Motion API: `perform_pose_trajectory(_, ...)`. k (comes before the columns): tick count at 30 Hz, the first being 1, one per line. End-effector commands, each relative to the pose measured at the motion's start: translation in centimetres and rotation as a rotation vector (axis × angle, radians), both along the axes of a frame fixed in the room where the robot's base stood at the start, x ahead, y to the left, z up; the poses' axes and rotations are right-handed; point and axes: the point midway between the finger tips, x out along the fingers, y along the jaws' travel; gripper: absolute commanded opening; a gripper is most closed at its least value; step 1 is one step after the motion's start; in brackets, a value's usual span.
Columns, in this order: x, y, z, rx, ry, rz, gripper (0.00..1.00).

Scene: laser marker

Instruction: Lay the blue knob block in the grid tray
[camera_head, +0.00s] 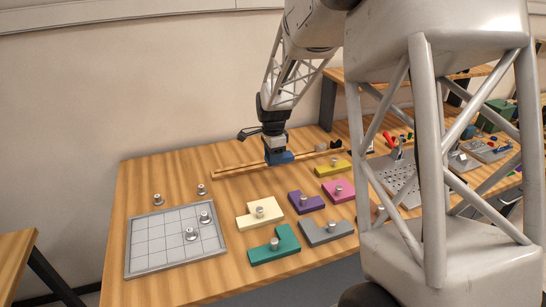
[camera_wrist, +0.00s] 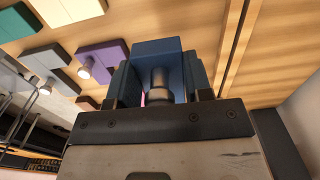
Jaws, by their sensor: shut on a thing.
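The blue knob block (camera_head: 281,158) is under my gripper (camera_head: 274,148) at the back of the table, near a wooden rail. In the wrist view the blue block (camera_wrist: 157,50) shows with its metal knob (camera_wrist: 158,88) between the fingers of my gripper (camera_wrist: 160,90), which is shut on it. I cannot tell whether the block is clear of the table.
Cream (camera_head: 250,219), teal (camera_head: 285,250), grey (camera_head: 312,236), purple (camera_head: 305,204), pink (camera_head: 331,186) and yellow (camera_head: 330,170) knob blocks lie in the middle. Two loose knobs (camera_head: 158,199) stand behind the tray. The wooden rail (camera_head: 235,171) runs along the back.

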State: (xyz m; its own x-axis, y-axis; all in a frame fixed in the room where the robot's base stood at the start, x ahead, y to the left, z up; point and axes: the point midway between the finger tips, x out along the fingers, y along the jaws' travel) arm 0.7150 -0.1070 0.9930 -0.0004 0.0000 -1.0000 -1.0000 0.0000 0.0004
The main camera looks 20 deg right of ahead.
Motion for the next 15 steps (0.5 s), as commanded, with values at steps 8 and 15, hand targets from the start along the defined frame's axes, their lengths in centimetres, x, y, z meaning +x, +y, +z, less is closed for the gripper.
perform_pose_trajectory(8, 0.0, 0.0, 2.7, 0.0, -0.003, 0.0, 0.22)
perform_pose_trajectory(15, 0.0, 0.0, 5.1, 0.0, -0.001, 0.0, 0.22)
